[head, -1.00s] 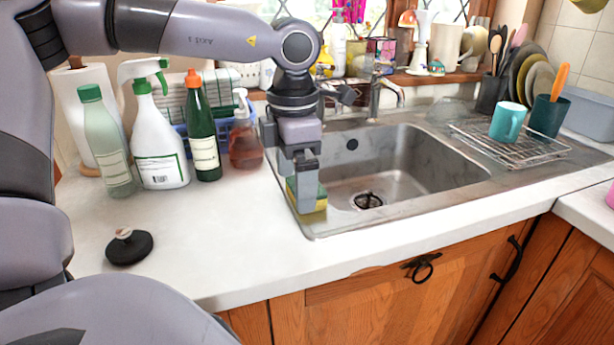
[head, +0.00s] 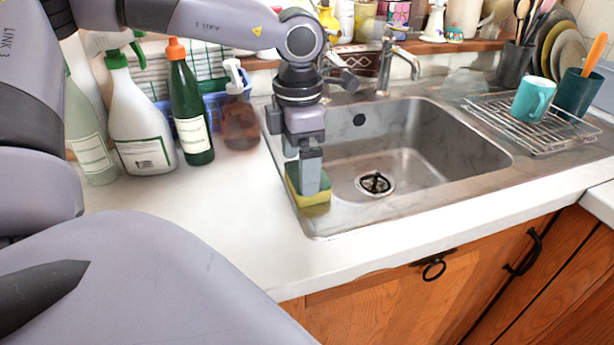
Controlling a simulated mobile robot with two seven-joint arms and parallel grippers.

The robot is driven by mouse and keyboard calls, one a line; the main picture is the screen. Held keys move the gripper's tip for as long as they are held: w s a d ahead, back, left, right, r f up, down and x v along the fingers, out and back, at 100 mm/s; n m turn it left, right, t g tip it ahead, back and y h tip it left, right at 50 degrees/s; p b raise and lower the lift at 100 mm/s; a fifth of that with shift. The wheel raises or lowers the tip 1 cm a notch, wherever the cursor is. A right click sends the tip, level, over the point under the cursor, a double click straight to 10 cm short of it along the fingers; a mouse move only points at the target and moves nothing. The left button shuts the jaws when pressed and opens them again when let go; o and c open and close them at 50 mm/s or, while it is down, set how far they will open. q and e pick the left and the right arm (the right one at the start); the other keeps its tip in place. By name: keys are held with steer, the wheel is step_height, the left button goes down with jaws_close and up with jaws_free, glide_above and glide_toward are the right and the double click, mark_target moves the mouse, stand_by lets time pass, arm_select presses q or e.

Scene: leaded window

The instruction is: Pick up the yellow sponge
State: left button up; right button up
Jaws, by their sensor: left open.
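The yellow sponge (head: 314,208), with a green top layer, lies on the left rim of the steel sink (head: 345,217), close to the counter edge. My left gripper (head: 309,188) points straight down at the sponge. Its jaws are open, and the near finger covers the middle of the sponge. Parts of the sponge show on both sides of that finger. The other finger is mostly hidden, so I cannot tell whether the fingers touch the sponge. My right gripper is not in view.
A brown soap bottle (head: 239,112), a green bottle (head: 190,108) and a white spray bottle (head: 139,118) stand left of the sink. A wire rack (head: 540,137) with a teal mug (head: 533,99) is at right. The front counter is clear.

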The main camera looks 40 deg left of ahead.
arm_select(q)
steer(key=shift+f, duration=1.35)
steer(key=c, duration=0.6)
steer(key=shift+c, duration=0.3)
steer(key=shift+c, duration=0.5)
step_height(320, 180, up, 20)
steer(key=shift+r+p, duration=0.1)
steer(key=shift+p, duration=0.55)
steer(key=shift+o, duration=0.7)
